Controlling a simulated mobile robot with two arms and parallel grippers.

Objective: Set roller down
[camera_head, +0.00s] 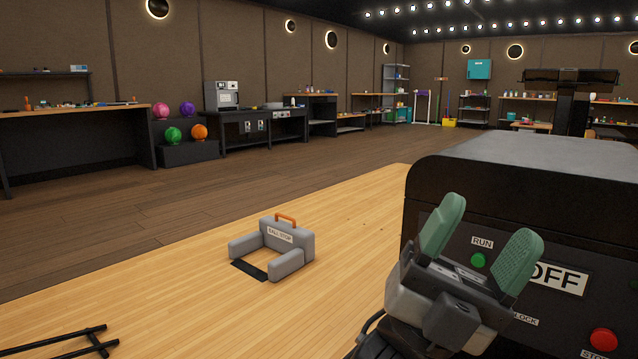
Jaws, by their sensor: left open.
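My left gripper (488,222), with two green ridged finger pads, is open and its fingers stand apart with nothing seen between them. It is in front of the black ball return machine (425,195), which fills the right side. The machine's front has a green RUN button (478,260), an OFF plate (560,278) and a red stop button (604,340). I cannot make out a roller in this view. My right gripper is not in view.
A grey ball stop (297,240) with an orange handle sits on the light wooden lane (190,300), beside a dark strip (248,270). Thin black rods (75,340) lie at the lower left. Colored balls (173,135) rest on a rack behind. The lane between is clear.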

